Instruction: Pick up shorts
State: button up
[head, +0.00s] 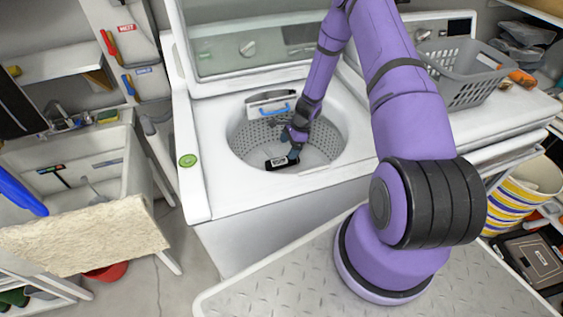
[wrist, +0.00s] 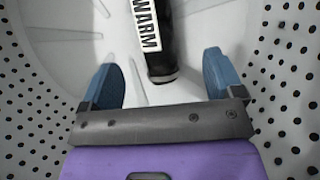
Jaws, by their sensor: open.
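My gripper (wrist: 161,80) is inside the perforated drum (head: 243,139) of the top-loading washing machine (head: 250,195). Its two blue fingers are spread apart. In the wrist view a black item with a white "WARM" label (wrist: 147,27) lies on the drum floor, ahead of the fingers and roughly in line with the gap between them. It also shows in the head view as a dark piece with a white patch (head: 281,163). Its upper part runs out of the wrist view. I cannot tell from its shape whether it is the shorts.
The drum wall (wrist: 290,90) rises close on both sides of my gripper. A grey basket (head: 462,72) stands on the machine to the right. A sink (head: 75,155) is at the left, with a beige cloth (head: 85,235) over its front.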

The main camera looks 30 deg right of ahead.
aim_at(283, 158)
jog(key=shift+s+x, duration=0.2)
jog(key=shift+x, duration=3.45)
jog(key=c, duration=1.1)
